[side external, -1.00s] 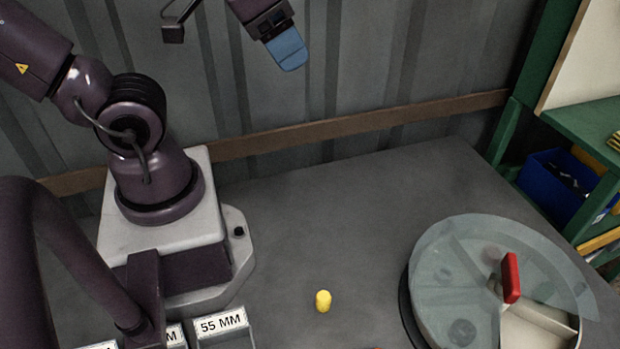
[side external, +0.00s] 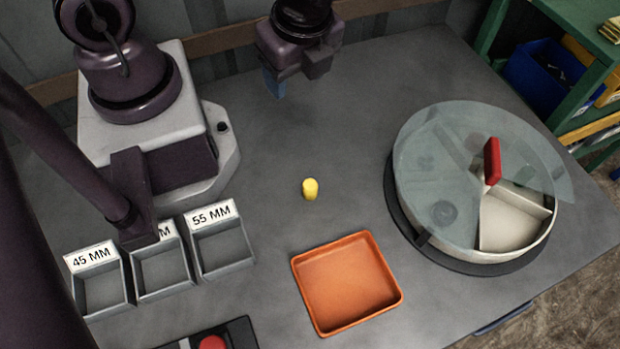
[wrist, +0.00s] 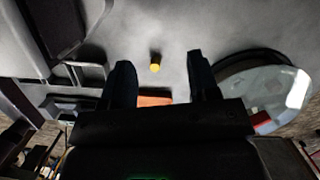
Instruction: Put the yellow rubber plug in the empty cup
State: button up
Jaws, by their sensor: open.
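The yellow plug (side external: 310,188) stands alone on the grey table, between my gripper and the orange tray. In the wrist view the plug (wrist: 155,67) shows between my two fingers, beyond their tips. My gripper (side external: 276,84) is open and empty, above the table and behind the plug, with a blue finger pointing down. It also shows open in the wrist view (wrist: 160,60). A round divided container (side external: 513,218) stands at the right under a clear cover with a red handle (side external: 492,160). Its uncovered front section looks empty. Dark round shapes show dimly under the cover.
An orange tray (side external: 346,322) lies empty in front of the plug. Several grey bins (side external: 222,255) stand at the left; readable labels say 45 MM and 55 MM. A red button (side external: 212,343) is at the front edge. The table around the plug is clear.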

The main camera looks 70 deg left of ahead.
aim_at(310, 184)
jog(key=s+d+f+m+h, duration=0.1)
jog(key=d+f+m+h, duration=0.25)
jog(key=d+m, duration=0.8)
jog(key=shift+s+a+f+m+t+y, duration=0.15)
jog(key=shift+a+f+m, duration=0.3)
jog(key=shift+f, duration=1.75)
jog(key=shift+w+a+f+m+t+y, duration=0.2)
jog(key=shift+a+f, duration=0.4)
jog(key=shift+f, duration=1.6)
jog(key=shift+s+a+f+m+g+y, duration=0.15)
jog(key=shift+a+f+m, duration=0.3)
jog(key=shift+f, duration=1.75)
grip_shut()
jog(key=shift+r, duration=5.05)
